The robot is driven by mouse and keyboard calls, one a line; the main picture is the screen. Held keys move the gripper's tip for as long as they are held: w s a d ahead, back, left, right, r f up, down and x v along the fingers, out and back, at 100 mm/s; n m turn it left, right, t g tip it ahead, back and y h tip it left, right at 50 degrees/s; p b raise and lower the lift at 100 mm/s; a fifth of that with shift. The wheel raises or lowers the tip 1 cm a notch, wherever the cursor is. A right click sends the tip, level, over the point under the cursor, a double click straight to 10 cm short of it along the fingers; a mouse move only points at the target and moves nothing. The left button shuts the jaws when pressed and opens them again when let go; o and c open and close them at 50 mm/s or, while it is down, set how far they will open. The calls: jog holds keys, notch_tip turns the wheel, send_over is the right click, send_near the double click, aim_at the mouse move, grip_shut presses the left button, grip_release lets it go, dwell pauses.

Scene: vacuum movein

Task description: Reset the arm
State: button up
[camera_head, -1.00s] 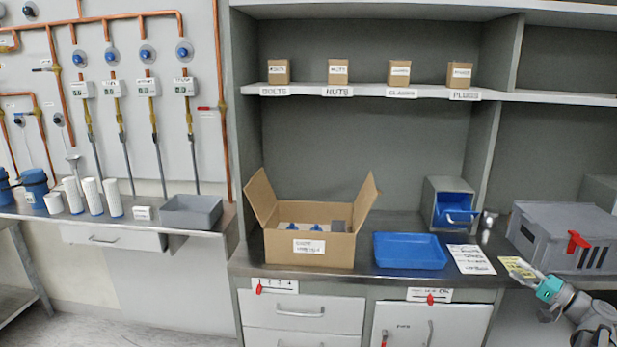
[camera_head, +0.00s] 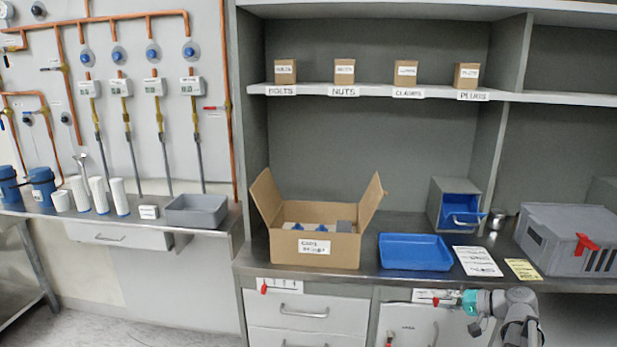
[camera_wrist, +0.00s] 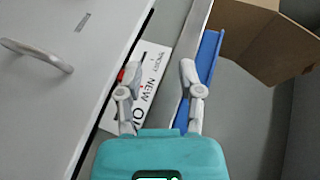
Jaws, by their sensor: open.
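My gripper (camera_wrist: 157,80) is open in the wrist view, its two grey fingers apart with nothing between them. Past the fingers are a white label (camera_wrist: 150,85) and the edge of the blue tray (camera_wrist: 208,75). In the head view my arm is at the lower right, in front of the cabinet and below the counter's front edge. The gripper's teal body shows there and its fingers (camera_head: 450,297) are small, pointing left beside the cabinet's label (camera_head: 424,295).
An open cardboard box (camera_head: 330,254), a blue tray (camera_head: 413,250), a blue drawer bin (camera_head: 460,212) and a grey crate (camera_head: 572,238) stand on the counter. Papers (camera_head: 476,262) lie near its front edge. Cabinet handles (camera_head: 304,312) stick out below.

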jog(key=s+a+f+n+g+h, duration=0.35)
jog(key=s+a+f+h, duration=0.25)
jog(key=a, duration=0.4)
jog(key=s+a+f+n+g+h, duration=0.2)
jog(key=s+a+f+g+h, duration=0.35)
jog(key=a, duration=0.35)
notch_tip(320, 180, up, 19)
jog(key=t+p, duration=0.1)
jog(key=p, duration=1.8)
jog(key=shift+s+p, duration=0.3)
jog(key=shift+p, duration=0.05)
jog(key=shift+a, duration=0.1)
jog(key=shift+o, duration=0.6)
